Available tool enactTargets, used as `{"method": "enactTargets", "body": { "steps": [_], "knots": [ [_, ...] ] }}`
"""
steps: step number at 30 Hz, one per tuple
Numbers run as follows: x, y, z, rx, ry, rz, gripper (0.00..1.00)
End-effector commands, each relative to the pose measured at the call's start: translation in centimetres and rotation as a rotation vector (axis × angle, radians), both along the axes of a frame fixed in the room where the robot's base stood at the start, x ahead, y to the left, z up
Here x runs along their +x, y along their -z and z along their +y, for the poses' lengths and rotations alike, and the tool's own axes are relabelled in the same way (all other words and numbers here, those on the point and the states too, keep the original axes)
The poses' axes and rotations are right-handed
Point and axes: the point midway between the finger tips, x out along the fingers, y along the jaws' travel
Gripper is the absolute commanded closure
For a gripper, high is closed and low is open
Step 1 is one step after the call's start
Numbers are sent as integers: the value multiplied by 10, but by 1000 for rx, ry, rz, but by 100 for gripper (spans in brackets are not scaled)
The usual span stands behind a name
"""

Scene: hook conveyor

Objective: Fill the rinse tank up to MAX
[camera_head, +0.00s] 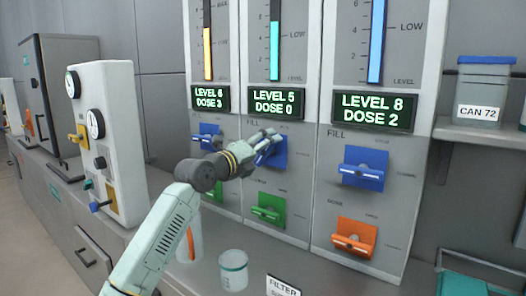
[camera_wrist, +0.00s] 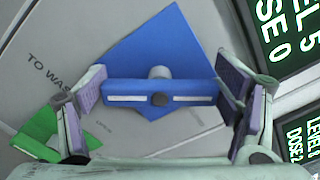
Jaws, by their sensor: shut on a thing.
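Three gauge panels stand side by side; their names are out of view, so I cannot tell which is the rinse tank. The left display (camera_head: 208,98) reads LEVEL 6 DOSE 3, the middle display (camera_head: 274,103) LEVEL 5 DOSE 0, the right display (camera_head: 374,110) LEVEL 8 DOSE 2. In the wrist view the fingers clasp both ends of the blue handle (camera_wrist: 120,91).
Below are green handles (camera_head: 268,208) and an orange handle (camera_head: 354,236); the right panel has its own blue handle (camera_head: 362,168). A CAN 72 container (camera_head: 484,95) is on the right shelf.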

Motion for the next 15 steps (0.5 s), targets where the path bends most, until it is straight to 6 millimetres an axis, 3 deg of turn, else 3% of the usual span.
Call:
{"method": "enactTargets", "body": {
  "steps": [4, 5, 12, 15],
  "knots": [
    [0, 0, 0, 0, -1, -1, 45],
    [0, 0, 0, 0, -1, -1, 15],
    [0, 0, 0, 2, 0, -1, 0],
    [0, 0, 0, 2, 0, -1, 0]
  ]
}}
